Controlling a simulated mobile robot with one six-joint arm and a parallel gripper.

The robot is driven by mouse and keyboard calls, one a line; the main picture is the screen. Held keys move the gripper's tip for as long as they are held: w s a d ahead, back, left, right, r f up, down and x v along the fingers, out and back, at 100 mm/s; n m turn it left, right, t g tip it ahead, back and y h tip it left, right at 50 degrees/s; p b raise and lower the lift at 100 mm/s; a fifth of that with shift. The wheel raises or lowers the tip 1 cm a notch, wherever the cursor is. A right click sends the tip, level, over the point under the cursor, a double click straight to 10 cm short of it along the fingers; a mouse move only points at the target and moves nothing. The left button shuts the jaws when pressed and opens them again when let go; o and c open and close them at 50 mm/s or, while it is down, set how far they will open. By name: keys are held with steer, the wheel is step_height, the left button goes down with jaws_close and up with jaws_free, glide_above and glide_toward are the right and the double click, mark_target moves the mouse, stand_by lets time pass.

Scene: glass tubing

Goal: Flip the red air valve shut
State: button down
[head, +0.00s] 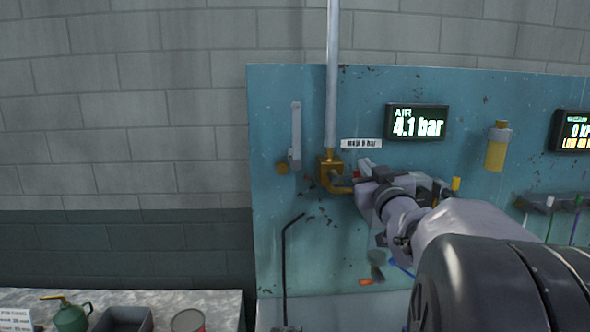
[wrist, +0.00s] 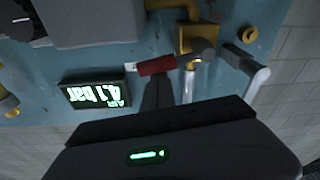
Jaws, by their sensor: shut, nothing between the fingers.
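In the head view only a small red bit (head: 356,174) shows, right of the brass body (head: 329,168); my arm hides the rest. My gripper (wrist: 172,80) is shut and empty, its fingertips close to the handle. I cannot tell whether they touch it. In the head view my gripper (head: 350,183) is in front of the blue panel, beside the brass body.
The AIR display (head: 417,122) reads 4.1 bar. A vertical pipe (head: 333,75) rises from the brass body. A grey lever (head: 295,135) is on the panel to the left, and a yellow cylinder (head: 496,150) to the right. A bench (head: 225,300) with a green oil can (head: 71,314) stands lower left.

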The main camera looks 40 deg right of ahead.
steer(key=shift+s+d+f+m+h+b, duration=0.15)
steer(key=shift+f+m+b, duration=0.2)
steer(key=shift+m, duration=0.25)
steer(key=shift+d+f+m+h+b, duration=0.15)
steer(key=shift+f+m+b, duration=0.2)
steer(key=shift+m, duration=0.25)
steer(key=shift+a+f, duration=0.1)
